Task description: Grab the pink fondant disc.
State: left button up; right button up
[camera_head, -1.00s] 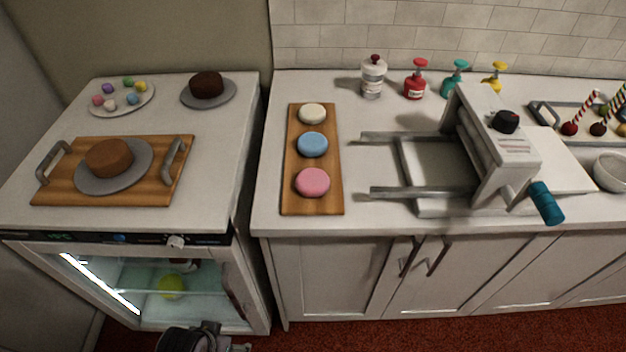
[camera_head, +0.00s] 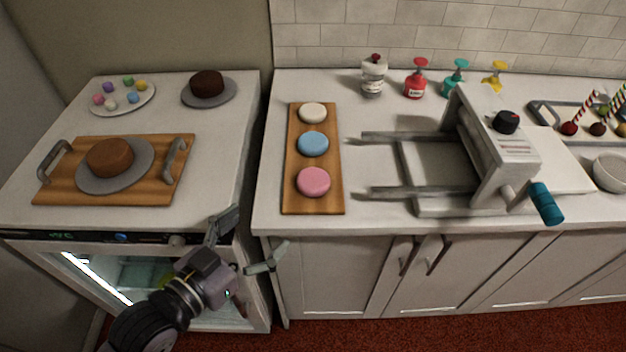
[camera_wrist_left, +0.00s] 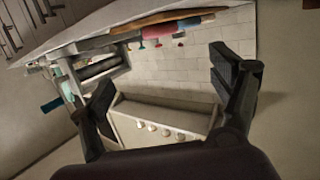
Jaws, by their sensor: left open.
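The pink fondant disc (camera_head: 313,182) lies at the near end of a narrow wooden board (camera_head: 314,205) on the right counter. A blue disc (camera_head: 313,144) and a cream disc (camera_head: 312,113) lie behind it on the same board. My left gripper (camera_head: 254,238) is open and empty, in front of the gap between the two counters, below and left of the pink disc. In the left wrist view its two fingers (camera_wrist_left: 165,82) are wide apart with nothing between them. My right gripper does not show.
A dough sheeter (camera_head: 500,150) with a teal handle stands right of the board. Bottles (camera_head: 415,80) line the back wall. On the left counter are a handled wooden tray (camera_head: 60,190) with a brown cake, a plate of coloured balls (camera_head: 122,97) and a dark cake (camera_head: 207,84).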

pick_arm(q)
jog(key=p, duration=0.1)
send_near(307, 190)
jog(key=w, duration=0.1)
jog(key=w+d, duration=0.2)
jog(key=shift+w+d+r, duration=0.15)
jog(key=shift+r, duration=0.15)
jog(key=shift+w+d+f+p, duration=0.15)
jog(key=shift+w+d+p, duration=0.15)
jog(key=shift+w, duration=0.1)
jog(key=shift+w+d, duration=0.2)
jog(key=shift+w, duration=0.1)
jog(key=p+x, duration=0.1)
jog(key=x, duration=0.2)
jog(key=shift+w+d, duration=0.1)
jog(key=shift+w, duration=0.2)
jog(key=shift+w+d+f, duration=0.1)
jog(key=shift+w+d, duration=0.15)
jog(key=shift+w, duration=0.1)
jog(key=shift+s+a, duration=0.1)
jog(key=shift+c, duration=0.6)
jog(key=c, duration=1.2)
